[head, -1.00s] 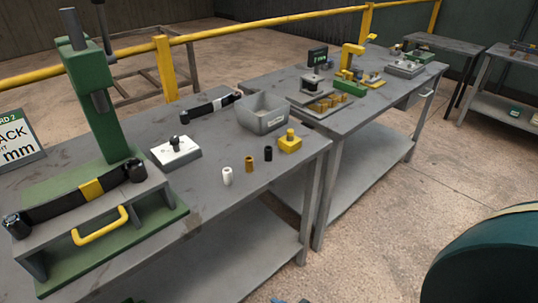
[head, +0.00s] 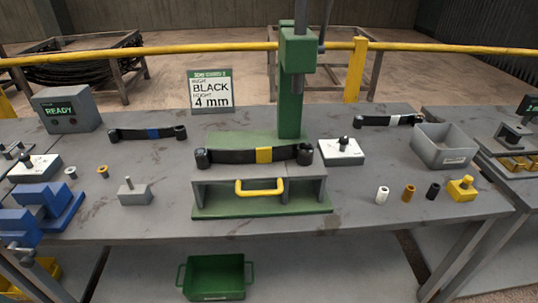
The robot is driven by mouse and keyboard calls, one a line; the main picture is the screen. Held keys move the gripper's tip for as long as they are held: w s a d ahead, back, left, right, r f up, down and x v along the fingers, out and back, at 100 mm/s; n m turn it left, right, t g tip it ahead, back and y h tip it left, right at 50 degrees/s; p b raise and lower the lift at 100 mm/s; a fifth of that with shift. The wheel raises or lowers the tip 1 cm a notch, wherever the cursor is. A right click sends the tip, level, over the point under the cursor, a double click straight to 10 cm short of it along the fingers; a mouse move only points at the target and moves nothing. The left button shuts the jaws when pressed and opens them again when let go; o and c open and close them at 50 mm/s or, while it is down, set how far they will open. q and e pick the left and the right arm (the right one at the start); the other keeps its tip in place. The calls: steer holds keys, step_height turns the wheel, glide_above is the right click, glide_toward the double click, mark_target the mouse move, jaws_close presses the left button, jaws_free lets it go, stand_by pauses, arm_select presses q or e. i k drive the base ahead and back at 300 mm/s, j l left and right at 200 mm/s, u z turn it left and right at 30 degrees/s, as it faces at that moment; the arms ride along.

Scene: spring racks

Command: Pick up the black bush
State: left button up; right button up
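The black bush (head: 432,191) stands upright on the grey workbench (head: 350,215), towards its right front. It is the rightmost of three small bushes in a row. The orange-brown bush (head: 408,193) and the white bush (head: 382,195) stand to its left, apart from it. A yellow block with a knob (head: 462,189) sits just to its right. A sign (head: 211,91) at the back reads BLACK and 4 mm. Neither of my grippers is in view.
A green press (head: 292,90) holds a leaf spring with a yellow band (head: 264,155) mid-bench. A grey bin (head: 444,149) stands behind the black bush. Blue fixtures (head: 42,205) fill the left front. A green crate (head: 214,277) sits below. Bench space before the bushes is clear.

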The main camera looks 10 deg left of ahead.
mark_target(435, 187)
steer(key=l+u, duration=0.2)
steer(key=u, duration=0.3)
steer(key=l+u, duration=0.25)
steer(key=u, duration=0.25)
steer(key=l+u, duration=0.15)
steer(key=l, duration=0.2)
steer(key=k+l+u, duration=0.2)
steer(key=l, duration=0.15)
steer(key=l+u, duration=0.15)
steer(key=l, duration=0.2)
